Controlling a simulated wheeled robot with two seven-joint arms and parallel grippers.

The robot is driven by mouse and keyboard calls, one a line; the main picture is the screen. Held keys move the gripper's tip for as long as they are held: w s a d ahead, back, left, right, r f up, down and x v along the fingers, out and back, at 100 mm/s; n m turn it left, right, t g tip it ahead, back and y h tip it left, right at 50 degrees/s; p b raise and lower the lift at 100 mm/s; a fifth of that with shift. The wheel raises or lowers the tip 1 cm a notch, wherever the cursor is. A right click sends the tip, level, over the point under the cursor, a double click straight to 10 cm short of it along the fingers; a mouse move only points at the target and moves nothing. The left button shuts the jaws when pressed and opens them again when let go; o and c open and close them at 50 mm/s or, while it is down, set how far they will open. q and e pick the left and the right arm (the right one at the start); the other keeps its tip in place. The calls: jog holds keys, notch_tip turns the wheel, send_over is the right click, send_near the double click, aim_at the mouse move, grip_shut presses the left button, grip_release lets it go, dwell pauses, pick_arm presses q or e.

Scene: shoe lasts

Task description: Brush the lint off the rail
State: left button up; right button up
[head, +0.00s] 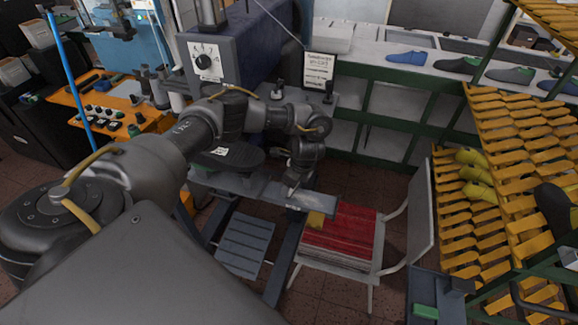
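A grey bar, likely the rail (322,203), sticks out to the right from the machine in the middle of the head view. My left arm comes in from the left and bends down over it. My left gripper (292,190) points down at the bar's top, close to or touching it; I cannot tell which. Its fingers are small and dark, so their opening does not show. A small yellow piece (316,219) shows just below the bar's right end; I cannot tell what it is. No lint or brush can be made out. My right gripper is not in view.
A white-framed chair (421,215) with a red striped seat (340,235) stands right of the bar. Yellow slatted racks (516,140) with shoe lasts (478,174) fill the right. A grey slatted pedal (245,246) lies below. An orange control bench (120,112) stands left.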

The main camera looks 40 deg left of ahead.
pick_arm(q)
jog(key=shift+w+d+f, duration=0.1)
jog(key=shift+w+d, duration=0.15)
jog(key=shift+d, duration=0.55)
jog(key=shift+w+d+f, duration=0.1)
jog(key=shift+w+d, duration=0.15)
jog(key=shift+d, duration=0.55)
jog(key=shift+w+d+f, duration=0.1)
jog(key=shift+w+d, duration=0.15)
jog(key=shift+d, duration=0.6)
jog(key=shift+w+d, duration=0.2)
jog(key=shift+d, duration=0.6)
jog(key=shift+d, duration=0.2)
jog(key=shift+w+d, duration=0.4)
jog(key=shift+d, duration=0.55)
jog(key=shift+w+d, duration=0.45)
jog(key=shift+d, duration=0.55)
jog(key=shift+w+d, duration=0.4)
jog(key=shift+d, duration=0.55)
jog(key=shift+a, duration=0.1)
